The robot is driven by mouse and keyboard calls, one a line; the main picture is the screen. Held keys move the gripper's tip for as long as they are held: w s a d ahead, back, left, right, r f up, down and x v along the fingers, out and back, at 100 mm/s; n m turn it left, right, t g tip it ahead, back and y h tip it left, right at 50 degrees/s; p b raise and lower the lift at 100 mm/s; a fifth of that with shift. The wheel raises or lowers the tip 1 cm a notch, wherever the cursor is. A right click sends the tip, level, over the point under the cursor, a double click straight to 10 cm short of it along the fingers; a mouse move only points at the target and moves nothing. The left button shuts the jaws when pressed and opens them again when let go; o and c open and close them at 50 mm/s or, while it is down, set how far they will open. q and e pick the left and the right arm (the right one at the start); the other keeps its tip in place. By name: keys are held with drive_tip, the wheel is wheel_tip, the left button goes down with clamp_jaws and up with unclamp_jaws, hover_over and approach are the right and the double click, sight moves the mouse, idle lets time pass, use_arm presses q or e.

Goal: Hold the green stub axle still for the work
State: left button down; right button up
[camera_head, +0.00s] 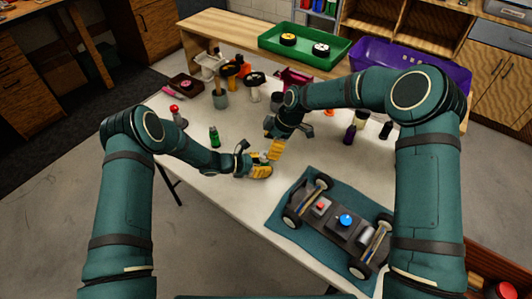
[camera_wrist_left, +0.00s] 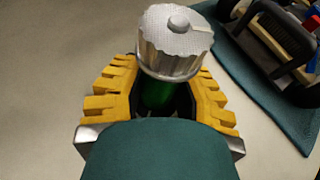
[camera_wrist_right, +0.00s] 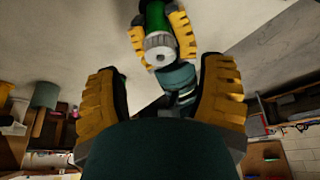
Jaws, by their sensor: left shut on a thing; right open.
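The green stub axle (camera_wrist_left: 157,96) stands between the yellow fingers of my left gripper (camera_wrist_left: 158,98), which is shut on it. A silver ribbed cap (camera_wrist_left: 175,48) sits on its end and sticks out past the fingers. In the head view my left gripper (camera_head: 260,168) is over the white table, left of the car. The right wrist view shows the axle's green body (camera_wrist_right: 155,18) and silver end beyond my right fingers. My right gripper (camera_wrist_right: 158,98) is open and empty, facing the axle from close by; in the head view it is just above my left one (camera_head: 273,142).
A black car chassis (camera_head: 340,222) lies on a teal mat (camera_head: 284,205) at the front right. A small green bottle (camera_head: 214,136) and a red-topped thing (camera_head: 175,114) stand left. Several tools, bottles and cups crowd the back. A green tray (camera_head: 270,45) and purple bin (camera_head: 440,65) are behind.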

sight(266, 154)
drive_tip(key=shift+x, duration=2.2)
clamp_jaws()
